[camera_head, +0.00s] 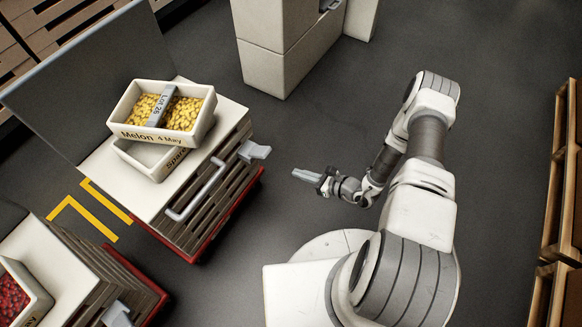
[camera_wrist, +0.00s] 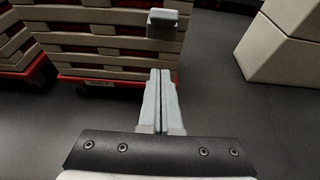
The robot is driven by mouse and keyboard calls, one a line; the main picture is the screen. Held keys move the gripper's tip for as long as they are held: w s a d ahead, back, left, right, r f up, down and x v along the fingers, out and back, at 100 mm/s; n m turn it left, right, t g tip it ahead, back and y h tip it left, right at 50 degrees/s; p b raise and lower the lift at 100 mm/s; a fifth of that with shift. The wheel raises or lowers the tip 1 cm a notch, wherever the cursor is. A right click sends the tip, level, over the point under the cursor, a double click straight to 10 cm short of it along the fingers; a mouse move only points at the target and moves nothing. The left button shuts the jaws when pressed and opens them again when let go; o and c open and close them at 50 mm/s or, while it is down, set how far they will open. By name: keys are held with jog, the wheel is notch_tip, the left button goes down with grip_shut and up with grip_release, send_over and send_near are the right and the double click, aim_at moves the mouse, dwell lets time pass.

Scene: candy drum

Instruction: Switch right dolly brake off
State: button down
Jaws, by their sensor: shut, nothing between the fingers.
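The right dolly (camera_head: 228,215) is a slatted stack on a red base with a white top. A grey brake lever (camera_head: 255,151) sticks out from its side near the top corner. It also shows at the top middle of the wrist view (camera_wrist: 163,24), as a grey block against the slats. My gripper (camera_head: 300,175) is shut and empty, pointing toward the dolly and standing apart from the lever, to its right and lower in the head view. In the wrist view, the closed fingertips (camera_wrist: 160,72) lie just below the lever in the picture.
The right dolly carries a Melon bin (camera_head: 122,132) of yellow candy on a Spare bin (camera_head: 140,160), and a pale handle (camera_head: 180,214). A left dolly has another grey lever (camera_head: 117,313). White blocks (camera_head: 278,65) stand behind; a wooden rack (camera_head: 553,180) is at right. Floor between is clear.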

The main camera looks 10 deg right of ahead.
aim_at(260, 152)
jog(key=w+a+b, duration=0.2)
jog(key=w+a, duration=0.4)
jog(key=a, duration=0.2)
jog(key=shift+w+r+b, duration=0.15)
jog(key=shift+b, duration=0.2)
jog(key=shift+r+p, duration=0.25)
jog(key=shift+p, duration=0.15)
